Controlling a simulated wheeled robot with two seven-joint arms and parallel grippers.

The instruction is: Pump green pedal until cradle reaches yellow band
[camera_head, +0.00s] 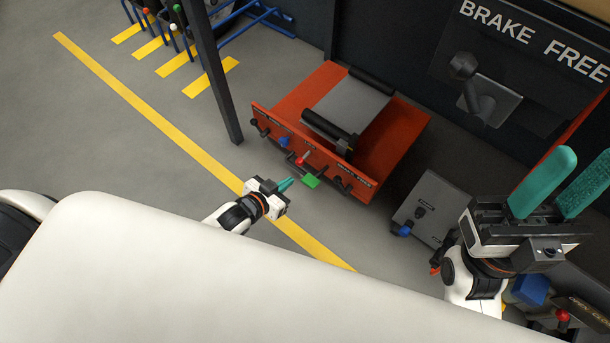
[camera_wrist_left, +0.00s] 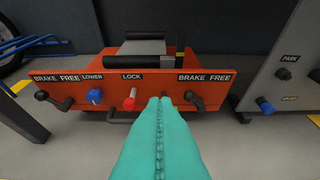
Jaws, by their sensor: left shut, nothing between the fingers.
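The green pedal (camera_head: 311,181) sticks out low at the front of the orange machine (camera_head: 398,141). The cradle, a grey plate (camera_head: 347,105) between two black rollers, sits on top of the machine; it also shows in the left wrist view (camera_wrist_left: 143,47). A dark post with a yellow band (camera_wrist_left: 180,53) stands beside it. My left gripper (camera_head: 286,184) is shut and empty, its teal tips just left of the pedal; I cannot tell if they touch. In the left wrist view its fingers (camera_wrist_left: 161,104) hide the pedal. My right gripper (camera_head: 581,170) is open, raised at the right.
The front panel carries a red LOCK knob (camera_wrist_left: 130,103), a blue LOWER knob (camera_wrist_left: 95,97) and black BRAKE FREE handles (camera_wrist_left: 194,101). A grey PARK box (camera_head: 424,211) stands to the right. A dark post (camera_head: 213,75) rises at the left.

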